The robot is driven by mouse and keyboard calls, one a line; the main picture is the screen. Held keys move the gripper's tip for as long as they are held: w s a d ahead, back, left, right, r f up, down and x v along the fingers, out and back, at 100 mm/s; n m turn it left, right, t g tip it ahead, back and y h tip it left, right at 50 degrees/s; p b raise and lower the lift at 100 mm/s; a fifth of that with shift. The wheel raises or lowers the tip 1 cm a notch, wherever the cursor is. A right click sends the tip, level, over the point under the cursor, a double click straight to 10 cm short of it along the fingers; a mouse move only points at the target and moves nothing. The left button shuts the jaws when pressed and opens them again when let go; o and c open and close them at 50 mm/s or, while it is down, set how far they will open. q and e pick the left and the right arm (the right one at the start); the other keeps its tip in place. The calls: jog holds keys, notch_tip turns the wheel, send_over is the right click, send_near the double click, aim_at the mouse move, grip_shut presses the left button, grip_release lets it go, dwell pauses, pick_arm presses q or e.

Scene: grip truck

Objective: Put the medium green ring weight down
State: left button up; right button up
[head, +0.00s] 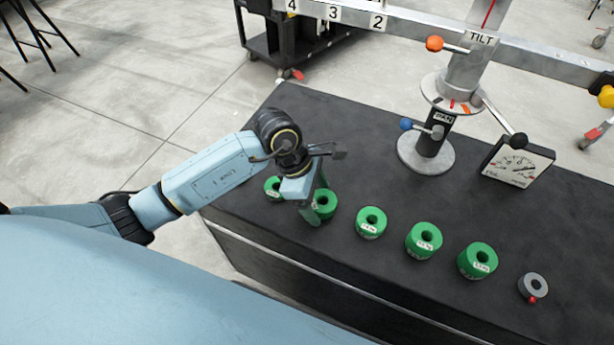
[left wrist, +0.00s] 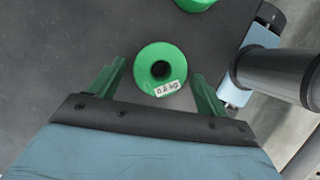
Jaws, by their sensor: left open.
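Green ring weights stand in a row on the dark tabletop (head: 300,125). In the head view, one green ring weight (head: 325,204) is beside my left gripper (head: 311,207), partly hidden by its green fingers. In the left wrist view, a green ring weight (left wrist: 150,57) with a label that seems to read 0.6 kg lies flat just ahead of and between the open fingers (left wrist: 157,86). No finger visibly touches it. I cannot tell for certain which ring is the medium one. My right gripper is not in view.
Other green rings stand at left (head: 271,186) and to the right (head: 371,222), (head: 423,240), (head: 477,260). A grey ring with a red knob (head: 533,286) is at far right. The tabletop's back left is clear.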

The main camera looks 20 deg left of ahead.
pick_arm(q)
jog(key=p+v, duration=0.2)
jog(key=v, duration=0.9)
jog(key=shift+a+r, duration=0.2)
jog(key=shift+r, duration=0.15)
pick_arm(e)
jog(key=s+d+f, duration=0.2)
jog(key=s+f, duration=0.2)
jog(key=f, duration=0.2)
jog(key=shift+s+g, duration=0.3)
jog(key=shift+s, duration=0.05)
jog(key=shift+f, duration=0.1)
